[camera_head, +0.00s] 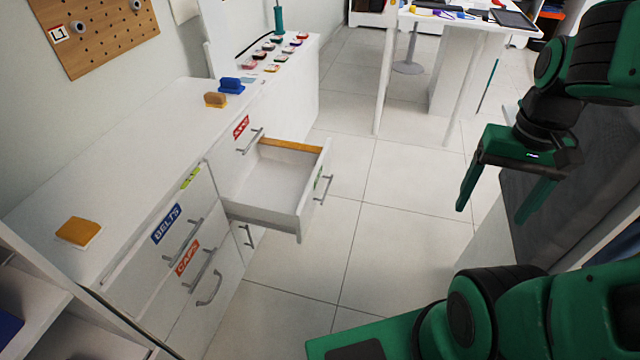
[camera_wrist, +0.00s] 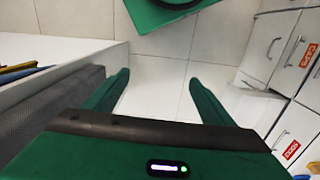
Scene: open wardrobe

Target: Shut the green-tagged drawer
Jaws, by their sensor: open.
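The drawer with a green tag (camera_head: 318,178) on its front stands pulled out from the white cabinet in the head view. Its bare floor (camera_head: 275,185) shows, and a metal handle (camera_head: 325,190) is on its front. A yellow-green tag (camera_head: 190,178) also shows on a closed drawer front further left, above the BELTS label. My gripper (camera_head: 491,212) is open and empty, to the right of the open drawer and well apart from it. In the wrist view its fingers (camera_wrist: 158,78) are spread over the tiled floor.
Closed drawers with BELTS (camera_head: 166,223) and CAPS (camera_head: 187,257) labels are left of the open one. A grey panel (camera_head: 525,200) stands close beside my gripper. A white table (camera_head: 450,18) is at the back. Bare floor (camera_head: 400,200) lies between drawer and gripper.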

